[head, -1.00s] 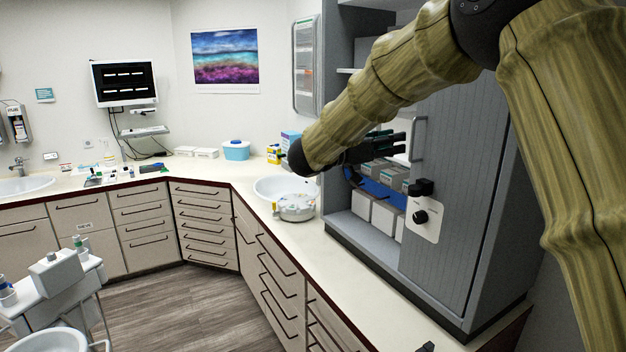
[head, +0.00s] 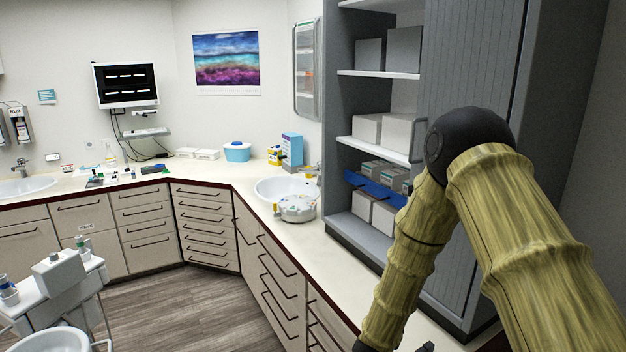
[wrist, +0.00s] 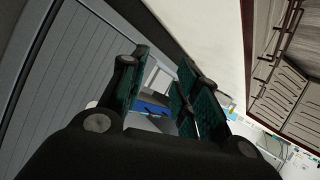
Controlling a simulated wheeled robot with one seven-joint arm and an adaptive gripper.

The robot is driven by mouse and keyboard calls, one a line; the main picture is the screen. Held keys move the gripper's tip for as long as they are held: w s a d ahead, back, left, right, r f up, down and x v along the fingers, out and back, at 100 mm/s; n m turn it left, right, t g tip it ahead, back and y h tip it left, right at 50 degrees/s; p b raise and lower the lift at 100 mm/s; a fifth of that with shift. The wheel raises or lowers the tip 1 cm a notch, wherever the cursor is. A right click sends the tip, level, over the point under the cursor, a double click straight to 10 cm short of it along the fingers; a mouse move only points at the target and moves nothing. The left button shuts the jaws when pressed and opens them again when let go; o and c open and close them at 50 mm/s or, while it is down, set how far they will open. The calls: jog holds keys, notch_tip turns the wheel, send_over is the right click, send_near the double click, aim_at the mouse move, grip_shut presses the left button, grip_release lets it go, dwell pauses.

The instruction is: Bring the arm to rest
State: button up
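My arm (head: 470,190) is folded, with its black elbow high at the right and its forearm hanging down to the bottom edge of the head view. My gripper (wrist: 163,62) shows in the wrist view with its dark green finger pads apart and nothing seen between them. In the head view I cannot make out the gripper. Past the fingers, the wrist view shows something blue and a pale grey surface, in the direction of the cabinet shelves.
A grey cabinet (head: 465,70) with open shelves stands at the right, close behind my arm. A blue item (head: 375,189) and boxes sit on its shelves. The counter (head: 345,285) runs alongside. A round white device (head: 295,208) stands by the sink (head: 280,187).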

jog(key=s+f+n+g+y, duration=0.1)
jog(key=s+f+g+y, duration=0.15)
jog(key=s+f, duration=0.8)
jog(key=s+f+n+g+y, duration=0.1)
jog(key=s+f+g+y, duration=0.15)
jog(key=s+f, duration=0.8)
jog(key=s+d+f+g+y, duration=0.15)
jog(key=s+g, duration=0.45)
jog(key=s, duration=2.1)
notch_tip(320, 180, down, 15)
jog(key=b, duration=1.4)
jog(key=shift+s+a+g, duration=0.15)
jog(key=shift+a+g, duration=0.1)
jog(key=shift+g, duration=0.05)
jog(key=shift+h, duration=0.25)
